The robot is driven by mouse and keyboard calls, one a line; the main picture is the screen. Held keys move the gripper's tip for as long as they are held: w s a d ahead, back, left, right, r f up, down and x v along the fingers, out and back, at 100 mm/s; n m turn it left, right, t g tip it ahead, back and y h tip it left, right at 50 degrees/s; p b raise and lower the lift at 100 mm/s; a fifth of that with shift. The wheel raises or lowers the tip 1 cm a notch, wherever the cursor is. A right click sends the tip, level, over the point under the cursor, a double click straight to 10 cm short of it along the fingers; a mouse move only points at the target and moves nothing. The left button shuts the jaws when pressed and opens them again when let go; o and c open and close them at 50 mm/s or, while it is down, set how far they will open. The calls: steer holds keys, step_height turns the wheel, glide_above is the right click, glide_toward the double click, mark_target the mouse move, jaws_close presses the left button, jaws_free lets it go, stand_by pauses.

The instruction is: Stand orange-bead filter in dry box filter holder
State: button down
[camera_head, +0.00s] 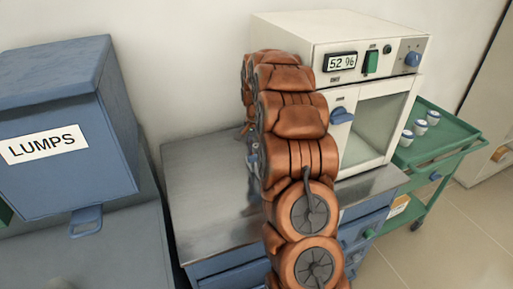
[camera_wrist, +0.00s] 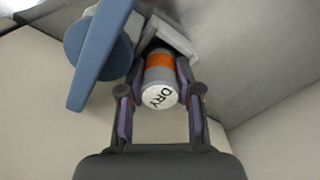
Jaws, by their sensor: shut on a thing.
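The orange-bead filter (camera_wrist: 158,77) is a small cylinder with an orange band and a light end marked DRY. My gripper (camera_wrist: 161,72) is shut on it, one finger on each side, in the wrist view. A pale angular bracket (camera_wrist: 181,38), which looks like the filter holder, is right behind the filter's far end; I cannot tell whether they touch. The dry box (camera_head: 320,38) is the cream cabinet reading 52 %, with a blue knob (camera_head: 342,115) and a window. In the head view my arm hides the gripper, filter and holder.
A large blue knob (camera_wrist: 98,50) is close to the left of the filter in the wrist view. A metal-topped bench (camera_head: 205,190) carries the dry box. A blue LUMPS bin (camera_head: 60,110) stands left. A green cart (camera_head: 455,130) with several small white-and-blue pots stands right.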

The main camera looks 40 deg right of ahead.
steer(key=shift+f, duration=0.4)
steer(key=c, duration=0.7)
jaws_free()
